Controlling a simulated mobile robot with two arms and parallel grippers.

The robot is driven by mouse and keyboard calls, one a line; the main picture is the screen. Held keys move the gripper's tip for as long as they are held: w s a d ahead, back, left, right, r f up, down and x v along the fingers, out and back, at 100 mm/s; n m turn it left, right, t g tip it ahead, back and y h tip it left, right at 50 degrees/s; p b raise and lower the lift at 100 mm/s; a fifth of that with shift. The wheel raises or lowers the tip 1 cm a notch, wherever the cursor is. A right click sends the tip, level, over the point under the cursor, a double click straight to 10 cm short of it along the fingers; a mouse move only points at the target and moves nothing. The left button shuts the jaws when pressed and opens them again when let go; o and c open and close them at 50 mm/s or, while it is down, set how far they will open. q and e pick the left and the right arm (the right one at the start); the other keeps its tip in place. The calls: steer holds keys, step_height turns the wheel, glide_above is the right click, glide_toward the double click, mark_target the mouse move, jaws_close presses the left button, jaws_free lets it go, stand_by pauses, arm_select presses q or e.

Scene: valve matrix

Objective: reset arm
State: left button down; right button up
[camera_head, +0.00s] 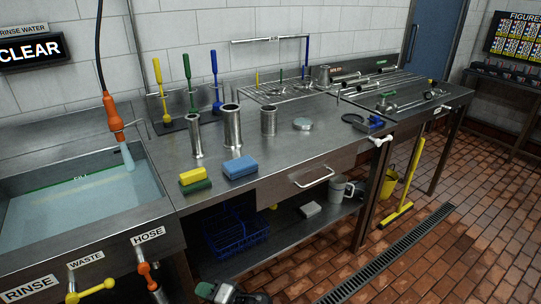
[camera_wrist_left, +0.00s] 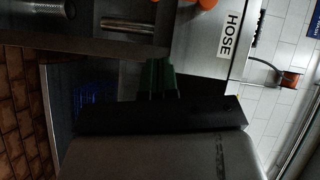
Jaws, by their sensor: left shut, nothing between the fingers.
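My left gripper (camera_head: 232,293) shows at the bottom edge of the head view, low in front of the steel bench. The fingers are apart from the bench front and the HOSE label (camera_wrist_left: 229,33). My right gripper is in neither view.
The sink (camera_head: 80,200) holds water, with an orange hose nozzle (camera_head: 113,115) above it. Valve handles marked RINSE, WASTE and HOSE (camera_head: 148,236) are on its front. Steel cylinders, brushes and sponges stand on the bench (camera_head: 280,150). A blue rack (camera_head: 237,236) sits below. Floor at right is mostly clear.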

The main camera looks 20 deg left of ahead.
arm_select(q)
steer(key=s+d+f+m+h, duration=0.1)
steer(key=s+f+m+h, duration=0.4)
steer(key=f, duration=0.6)
steer(key=s+d+f+m+h, duration=0.1)
steer(key=s+f+h, duration=0.2)
steer(key=s+f, duration=0.6)
steer(key=s+d+f+h, duration=0.2)
steer(key=s+f+h, duration=0.1)
steer(key=s, duration=0.4)
steer(key=s+d+f+n+h, duration=0.1)
steer(key=s+d+f+h, duration=0.1)
steer(key=s+f, duration=0.4)
steer(key=s+d+f+n+h+p, duration=0.1)
steer(key=s+d+f+h, duration=0.1)
steer(key=s, duration=0.7)
step_height(320, 180, down, 2)
steer(key=shift+s+d+f+h, duration=0.15)
steer(key=shift+d+f+h, duration=0.1)
steer(key=shift+h, duration=0.55)
